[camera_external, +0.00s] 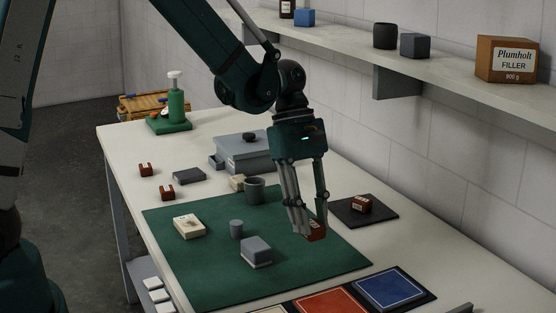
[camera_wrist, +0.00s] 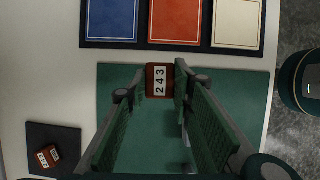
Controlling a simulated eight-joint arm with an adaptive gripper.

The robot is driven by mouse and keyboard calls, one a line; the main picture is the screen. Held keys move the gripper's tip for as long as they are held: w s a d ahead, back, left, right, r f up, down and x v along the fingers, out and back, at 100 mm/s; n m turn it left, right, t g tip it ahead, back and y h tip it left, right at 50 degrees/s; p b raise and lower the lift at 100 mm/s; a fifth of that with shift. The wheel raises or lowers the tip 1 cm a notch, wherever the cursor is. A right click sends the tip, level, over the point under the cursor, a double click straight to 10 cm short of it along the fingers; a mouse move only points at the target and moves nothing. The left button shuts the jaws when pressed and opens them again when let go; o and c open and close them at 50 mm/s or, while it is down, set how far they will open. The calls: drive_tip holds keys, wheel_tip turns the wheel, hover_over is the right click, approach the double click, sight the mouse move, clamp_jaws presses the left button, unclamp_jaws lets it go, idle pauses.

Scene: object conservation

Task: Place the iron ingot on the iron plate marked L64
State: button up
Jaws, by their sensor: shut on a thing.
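My gripper (camera_external: 309,227) is shut on a small red-brown block (camera_external: 317,232) over the right part of the green mat. In the wrist view this block (camera_wrist: 159,80) shows a white label reading 243 between the fingertips. I cannot tell whether it touches the mat. A grey block with a paler top (camera_external: 256,253) sits on the mat, left of and nearer than my gripper; I cannot tell if it is the iron ingot. A dark square plate (camera_external: 385,214) lies right of the mat with a labelled red-brown block (camera_external: 361,204) on it. No L64 mark is readable.
Red (camera_external: 325,308) and blue (camera_external: 390,288) panels lie at the front. A lidded grey box (camera_external: 245,153) stands behind. A wall shelf (camera_external: 345,55) overhangs the right.

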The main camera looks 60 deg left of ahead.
drive_tip(key=w+a+n+t, duration=0.1)
drive_tip(key=w+a+n, duration=0.2)
drive_tip(key=a, duration=1.2)
drive_tip(key=r+n+t+y+b, duration=0.1)
drive_tip(key=r+n+t+y, duration=0.15)
drive_tip(key=n, duration=0.75)
hover_over(192, 173)
drive_tip(key=s, duration=0.2)
drive_tip(key=shift+w+a+f+t, duration=0.25)
drive_tip(key=shift+a+f, duration=0.1)
drive_tip(key=shift+a, duration=0.05)
drive_tip(key=shift+f, duration=3.1)
drive_tip(key=shift+f, duration=0.1)
drive_tip(key=shift+f, duration=1.8)
drive_tip(key=shift+f, duration=0.15)
